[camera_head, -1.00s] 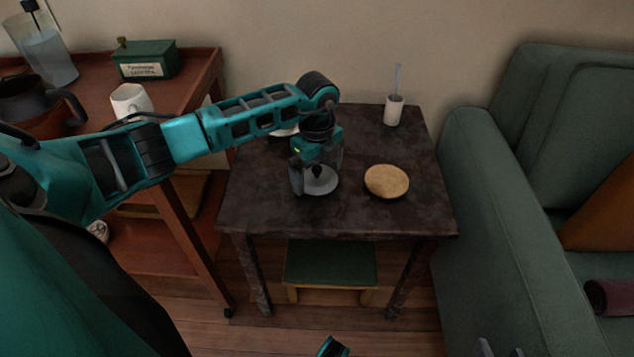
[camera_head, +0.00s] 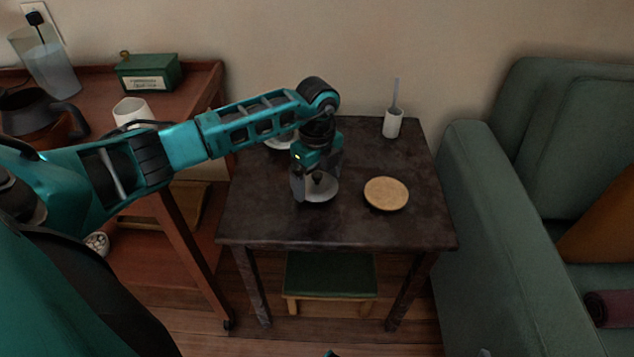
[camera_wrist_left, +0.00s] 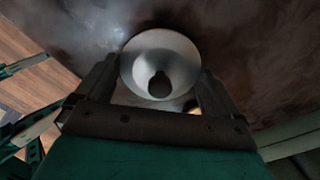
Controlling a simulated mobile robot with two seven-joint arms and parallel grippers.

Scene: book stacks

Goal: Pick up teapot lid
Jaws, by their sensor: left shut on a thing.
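The teapot lid (camera_head: 321,191) is a round, pale grey-white piece with a dark knob, over the dark side table left of its middle. My left gripper (camera_head: 318,182) points down and is shut on it. In the left wrist view the lid (camera_wrist_left: 135,62) lies between the two fingers, its dark knob facing the camera. I cannot tell whether the lid touches the tabletop. Of my right arm, only small tips show at the bottom edge of the head view, too little to read its jaws.
On the dark side table (camera_head: 270,228) are a round tan coaster (camera_head: 386,193), a white cup with a stick (camera_head: 393,124) and a white dish (camera_head: 279,144) partly behind my arm. A wooden cart (camera_head: 200,82) stands left, a green sofa (camera_head: 470,190) right, a green-topped stool (camera_head: 330,275) below.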

